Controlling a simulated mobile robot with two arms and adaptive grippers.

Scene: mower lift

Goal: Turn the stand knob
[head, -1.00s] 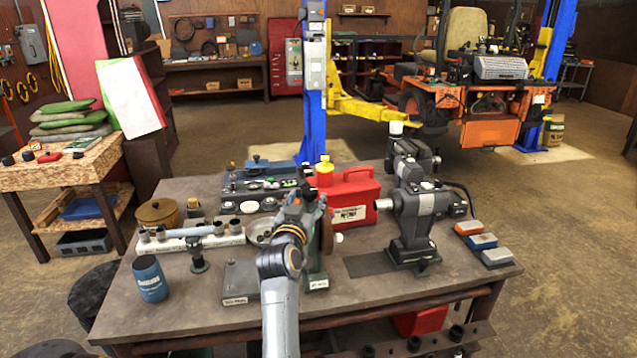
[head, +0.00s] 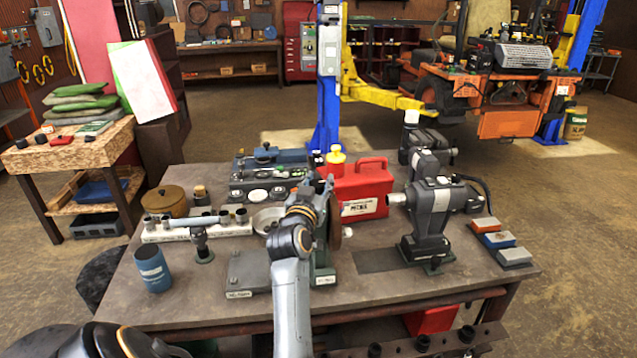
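A grey-green stand (head: 322,257) with a small label on its foot stands on the workbench (head: 190,305). A brown disc (head: 335,218) shows on its right side. A small pale knob (head: 348,232) shows just right of the disc. My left gripper (head: 322,192) is at the top of this stand, in line with it. My own wrist covers much of it, so its fingers are not clear and I cannot tell whether it touches the knob. My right gripper is not in view.
A red can (head: 362,195) stands close behind the disc. A grey grinder-like machine (head: 430,215) is to the right. A flat plate (head: 248,270), a short black post (head: 201,245) and a blue cup (head: 152,270) are to the left.

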